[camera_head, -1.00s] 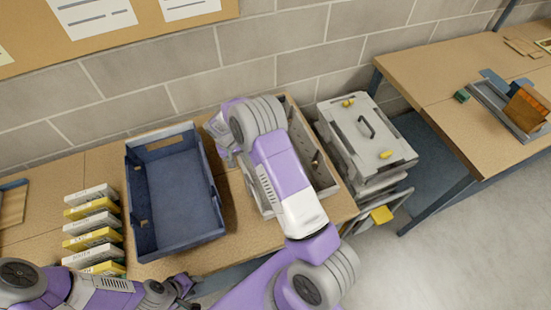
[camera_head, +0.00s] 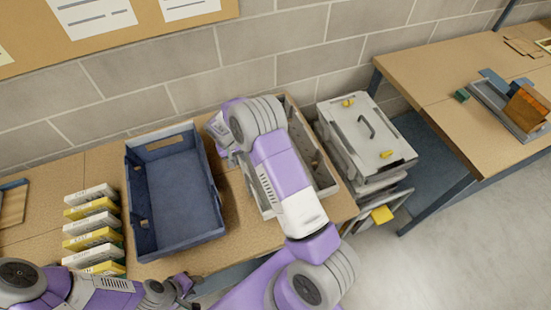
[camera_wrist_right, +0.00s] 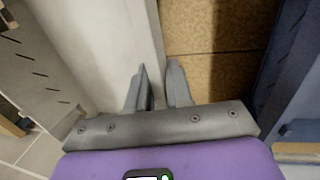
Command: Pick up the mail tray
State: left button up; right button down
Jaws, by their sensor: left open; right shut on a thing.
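A pale grey tray (camera_head: 312,155) lies on the wooden table, largely hidden under my right arm in the head view. My right gripper (camera_wrist_right: 159,75) is shut on this wall, one finger over the tray side and the other over the table side. In the head view that gripper's fingers are hidden by the arm. An empty dark blue tray (camera_head: 185,190) lies to the left, apart from the grey one. My left gripper (camera_head: 188,287) is open and empty at the table's front edge.
Several white and yellow boxes (camera_head: 92,228) stand in a row left of the blue tray. A stack of grey lidded cases (camera_head: 365,140) stands right of the grey tray. Another table (camera_head: 440,70) is at the right. A block wall is behind.

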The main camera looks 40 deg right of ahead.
dwell(0.8)
notch_tip(320, 180, up, 10)
jog(key=shift+r, duration=0.1)
dwell(0.4)
notch_tip(320, 180, up, 7)
jog(key=p, duration=0.4)
jog(key=shift+p, duration=0.35)
dwell(0.4)
dwell(0.4)
